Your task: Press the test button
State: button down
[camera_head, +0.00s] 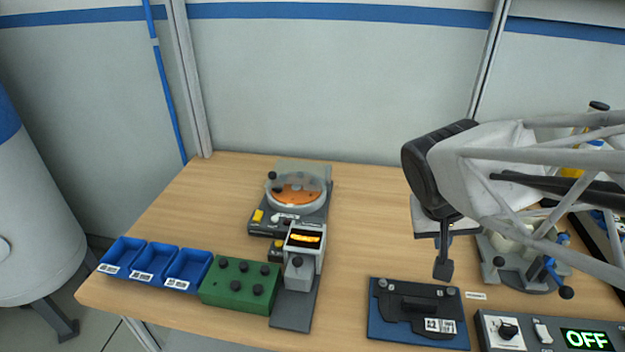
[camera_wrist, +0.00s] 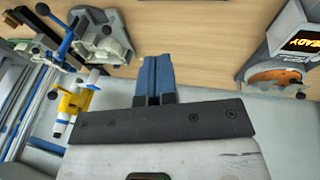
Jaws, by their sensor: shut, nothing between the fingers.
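No label reading "test" is legible, so I cannot tell which control is the test button. A small yellow button (camera_head: 258,215) sits on the dark base of the round device. Another yellow spot (camera_head: 277,246) shows left of the grey unit with a lit display (camera_head: 305,238); the display also shows in the wrist view (camera_wrist: 303,40), its text partly cut off. My gripper (camera_head: 443,270) points down, shut and empty, right of these devices and near the back of the blue plate. Its closed fingers show in the wrist view (camera_wrist: 153,62).
A black fixture (camera_head: 412,304) lies on the blue plate (camera_head: 376,325). A control panel (camera_head: 546,338) reading OFF is at front right. A green block (camera_head: 238,286) and blue bins (camera_head: 187,268) stand left. A clamp stand (camera_head: 520,262) is right. Bare wood (camera_head: 365,220) lies between.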

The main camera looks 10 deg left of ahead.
jog(key=w+a+f+n+t+h, duration=0.1)
jog(key=w+a+f, duration=0.1)
jog(key=w+a, duration=0.5)
jog(key=n+t, duration=0.4)
jog(key=t, duration=0.1)
send_over(277, 243)
notch_tip(277, 243, down, 8)
jog(key=shift+r+y, duration=0.2)
jog(key=shift+y, duration=0.2)
jog(key=shift+f, duration=0.1)
jog(key=shift+f, duration=4.3)
